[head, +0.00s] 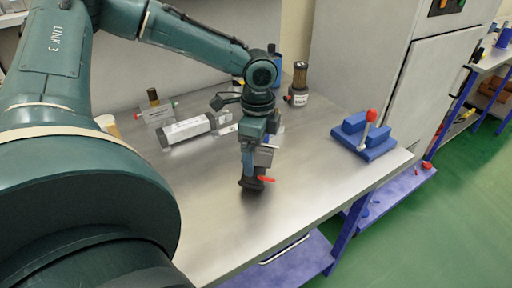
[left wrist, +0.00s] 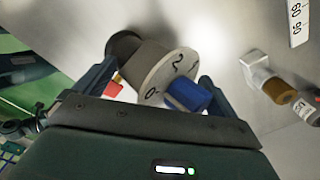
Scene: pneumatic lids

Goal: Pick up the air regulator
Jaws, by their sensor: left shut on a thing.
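The air regulator shows in the left wrist view as a grey body (left wrist: 168,72) with a numbered round face, a dark round end, a blue port and a red piece. My left gripper (left wrist: 156,85) is shut on it, one finger on each side. In the head view the regulator (head: 265,157) hangs below my left gripper (head: 254,148), dark end down, with a red part at its side, over the middle of the bench. I cannot tell whether its lower end touches the bench. The gripper partly hides it. My right gripper is out of view.
On the metal bench (head: 225,232) a grey cylinder (head: 187,131) lies at the left. A brown-topped filter (head: 300,82) stands behind. A blue lever valve (head: 364,137) with a red knob sits at the right. A grey cabinet (head: 355,60) stands behind. The bench front is clear.

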